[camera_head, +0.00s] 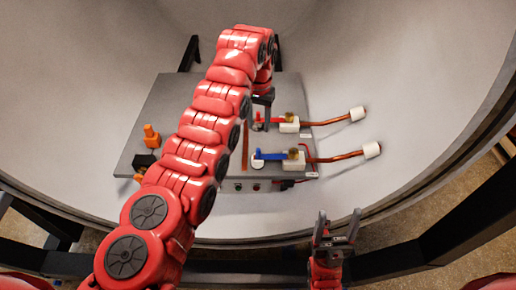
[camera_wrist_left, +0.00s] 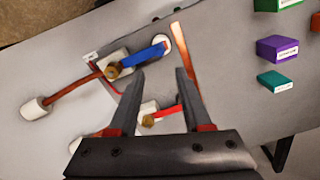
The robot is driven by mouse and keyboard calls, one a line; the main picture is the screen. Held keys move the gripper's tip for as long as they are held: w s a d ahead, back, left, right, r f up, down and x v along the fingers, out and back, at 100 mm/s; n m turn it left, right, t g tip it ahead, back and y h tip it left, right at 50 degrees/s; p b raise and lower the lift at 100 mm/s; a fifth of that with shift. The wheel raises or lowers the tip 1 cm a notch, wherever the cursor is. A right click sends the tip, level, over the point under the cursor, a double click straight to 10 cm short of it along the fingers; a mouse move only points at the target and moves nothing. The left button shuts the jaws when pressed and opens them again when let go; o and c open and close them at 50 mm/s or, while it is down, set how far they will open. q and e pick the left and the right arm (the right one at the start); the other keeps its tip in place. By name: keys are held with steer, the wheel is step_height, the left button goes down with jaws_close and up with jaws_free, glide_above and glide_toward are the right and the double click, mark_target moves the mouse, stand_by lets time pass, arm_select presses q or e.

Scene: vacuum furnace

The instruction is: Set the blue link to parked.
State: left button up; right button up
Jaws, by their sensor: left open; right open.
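The blue link (camera_head: 272,155) is a flat bar on the grey panel (camera_head: 160,105). It runs from a brass knob (camera_head: 293,154) on a white block to a round white pad (camera_head: 257,164). In the left wrist view the blue link (camera_wrist_left: 145,55) lies just beyond the fingertips. My left gripper (camera_head: 264,108) is over the panel near the red link (camera_head: 272,120), and partly hidden by its arm in the head view. In the left wrist view my left gripper (camera_wrist_left: 158,80) is open and empty. My right gripper (camera_head: 337,228) is open and empty, below the panel.
Copper rods (camera_head: 343,155) with white ends extend right from the blocks. An orange part (camera_head: 151,135) and a black one (camera_head: 145,160) are at the left. Purple (camera_wrist_left: 277,48) and green (camera_wrist_left: 277,82) labelled blocks show in the wrist view. A curved chamber wall surrounds the panel.

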mark_target(258, 149)
arm_select(q)
step_height(258, 149, down, 13)
steer(key=p, duration=0.3)
steer(key=shift+r, duration=0.2)
jaws_close()
stand_by(1.3)
